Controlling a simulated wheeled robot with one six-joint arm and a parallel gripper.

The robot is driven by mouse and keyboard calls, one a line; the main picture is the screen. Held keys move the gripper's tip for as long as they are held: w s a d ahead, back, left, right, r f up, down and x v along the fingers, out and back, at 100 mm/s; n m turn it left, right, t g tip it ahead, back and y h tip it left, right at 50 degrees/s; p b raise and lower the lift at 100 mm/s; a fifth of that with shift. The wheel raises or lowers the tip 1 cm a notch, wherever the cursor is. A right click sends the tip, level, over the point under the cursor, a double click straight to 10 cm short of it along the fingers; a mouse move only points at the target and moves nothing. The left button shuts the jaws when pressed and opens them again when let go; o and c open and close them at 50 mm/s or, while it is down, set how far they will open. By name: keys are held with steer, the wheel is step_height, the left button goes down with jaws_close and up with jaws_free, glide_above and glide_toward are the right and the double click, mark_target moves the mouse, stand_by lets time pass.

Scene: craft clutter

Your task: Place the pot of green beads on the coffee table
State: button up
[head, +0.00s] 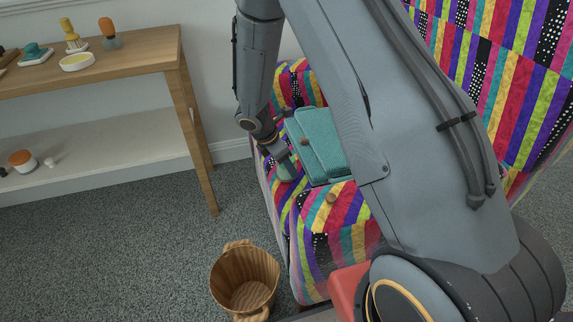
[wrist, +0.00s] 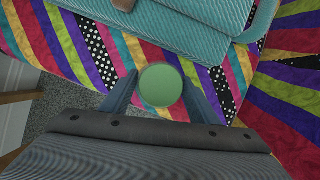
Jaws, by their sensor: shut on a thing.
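The pot of green beads shows as a round green disc (wrist: 160,86) between my two fingers in the wrist view. My gripper (wrist: 158,92) is shut on its sides. In the head view my gripper (head: 284,166) is low over the striped seat, at the left side of a teal case; the pot there is small and partly hidden. I cannot tell whether the pot touches the seat. No table that is clearly the coffee table shows; a wooden table (head: 130,50) with a lower shelf stands at the left.
The teal case (head: 325,142) lies on the striped seat (head: 345,212), close beside my gripper; it also shows in the wrist view (wrist: 190,25). A wooden basket (head: 245,280) stands on the carpet. Several small things occupy the wooden table's top.

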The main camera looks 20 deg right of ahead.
steer(key=shift+f, duration=0.1)
steer(key=o, duration=1.2)
